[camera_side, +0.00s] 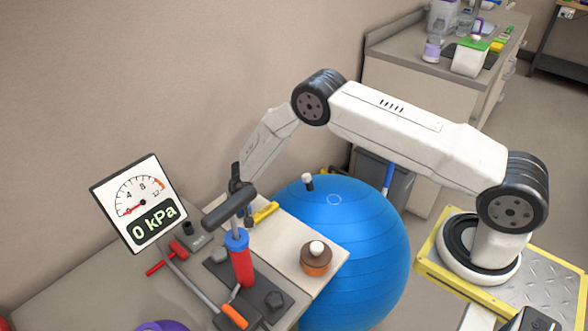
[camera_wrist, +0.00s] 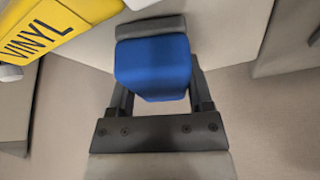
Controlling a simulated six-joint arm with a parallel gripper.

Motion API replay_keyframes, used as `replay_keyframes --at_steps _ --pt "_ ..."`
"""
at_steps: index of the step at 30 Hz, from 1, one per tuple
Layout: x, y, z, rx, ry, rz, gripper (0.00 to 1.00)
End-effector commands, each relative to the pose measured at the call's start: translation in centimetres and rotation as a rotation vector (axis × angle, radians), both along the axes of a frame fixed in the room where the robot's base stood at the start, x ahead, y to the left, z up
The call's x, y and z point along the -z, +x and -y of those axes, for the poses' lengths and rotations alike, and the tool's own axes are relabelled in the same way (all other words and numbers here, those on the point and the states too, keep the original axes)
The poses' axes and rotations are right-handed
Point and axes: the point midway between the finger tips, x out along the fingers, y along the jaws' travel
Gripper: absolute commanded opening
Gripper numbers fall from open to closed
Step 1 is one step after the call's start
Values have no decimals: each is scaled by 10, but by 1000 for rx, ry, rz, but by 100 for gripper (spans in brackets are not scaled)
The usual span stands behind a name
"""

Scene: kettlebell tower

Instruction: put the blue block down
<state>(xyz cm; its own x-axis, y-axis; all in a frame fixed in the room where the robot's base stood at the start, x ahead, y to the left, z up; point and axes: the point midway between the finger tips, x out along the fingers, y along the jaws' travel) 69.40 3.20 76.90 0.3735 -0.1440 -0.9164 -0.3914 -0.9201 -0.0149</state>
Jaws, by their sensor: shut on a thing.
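The blue block (camera_wrist: 153,66) sits between the two dark fingers of my gripper (camera_wrist: 157,88) in the wrist view. My gripper is shut on it. A dark grey bar (camera_wrist: 150,27) shows at the block's far edge; I cannot tell what it is. In the side view my gripper (camera_side: 241,190) points down over the bench, behind the pump's dark handle. The block is not clearly visible there, so I cannot tell whether it touches the surface.
The pump with a red barrel (camera_side: 242,265) stands close by. A gauge (camera_side: 139,203) reads 0 kPa. A yellow item (camera_side: 265,212) lies near my gripper. A yellow VINYL object (camera_wrist: 40,35) is at the wrist view's upper left. A large blue ball (camera_side: 365,245) is beside the bench.

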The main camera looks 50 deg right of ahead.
Motion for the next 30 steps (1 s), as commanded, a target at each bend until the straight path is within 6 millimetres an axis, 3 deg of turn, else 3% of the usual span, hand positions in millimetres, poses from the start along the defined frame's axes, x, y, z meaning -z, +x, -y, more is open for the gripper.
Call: replay_keyframes --at_steps 3,4,6,20,30 --pt "3 0 0 0 0 0 0" --pt "3 0 0 0 0 0 75" --pt "3 0 0 0 0 0 97" --pt "-2 0 0 0 0 0 100" --pt "-26 -10 -4 0 0 0 100"
